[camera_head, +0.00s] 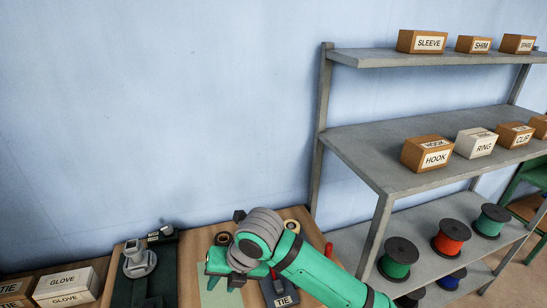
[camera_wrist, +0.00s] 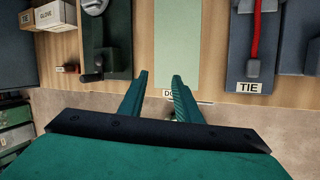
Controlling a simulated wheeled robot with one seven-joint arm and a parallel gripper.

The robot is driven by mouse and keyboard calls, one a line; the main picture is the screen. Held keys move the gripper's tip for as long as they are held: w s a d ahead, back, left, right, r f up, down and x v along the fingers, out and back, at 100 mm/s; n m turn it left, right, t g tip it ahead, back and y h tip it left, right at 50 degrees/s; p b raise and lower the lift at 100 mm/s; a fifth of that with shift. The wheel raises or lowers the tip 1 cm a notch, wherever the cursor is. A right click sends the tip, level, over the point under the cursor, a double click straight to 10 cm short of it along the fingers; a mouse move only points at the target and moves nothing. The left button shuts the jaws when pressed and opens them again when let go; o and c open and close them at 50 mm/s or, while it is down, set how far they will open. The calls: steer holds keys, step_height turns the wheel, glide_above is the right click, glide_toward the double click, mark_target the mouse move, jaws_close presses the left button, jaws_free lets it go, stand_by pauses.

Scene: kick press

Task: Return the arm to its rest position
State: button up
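My arm shows in the head view as a green and grey limb reaching over the wooden bench. My gripper (camera_wrist: 160,82) shows in the wrist view with its two green fingers apart and nothing between them. It is above the front edge of the bench, near a pale green strip (camera_wrist: 177,45). In the head view the gripper's fingertips are mostly hidden behind the wrist.
A grey press-like tool (camera_head: 139,262) stands on a dark green plate at left. A pad labelled TIE (camera_wrist: 249,87) carries a red-handled tool (camera_wrist: 254,40). A grey shelf (camera_head: 365,142) with labelled boxes and spools stands at right.

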steer(key=w+a+r+m+t+y, duration=0.1)
steer(key=a+r+m+t+y, duration=0.2)
steer(key=a+r+m+y, duration=0.25)
steer(key=w+a+r+m+t+y, duration=0.1)
steer(key=a+r+m+t+y, duration=0.2)
steer(key=a+m, duration=0.45)
steer(key=s+d+f+m+t+h, duration=0.55)
steer(key=f+m, duration=0.35)
steer(key=m, duration=0.2)
steer(key=s+d+f+m+t+h, duration=0.4)
steer(key=d+f+m, duration=0.3)
steer(key=f+m, duration=0.25)
steer(key=s+d+f+m+h, duration=0.1)
steer(key=s+d, duration=0.3)
steer(key=s, duration=0.4)
steer(key=s+d+f+m+g+h, duration=0.1)
steer(key=s+d, duration=0.3)
steer(key=s, duration=0.4)
steer(key=s+d+f+m+g+h, duration=0.1)
steer(key=s+d, duration=0.3)
steer(key=s, duration=0.4)
steer(key=shift+s+d+f+m+h, duration=0.35)
steer(key=shift+d+f+m+h, duration=0.1)
steer(key=shift+f, duration=0.1)
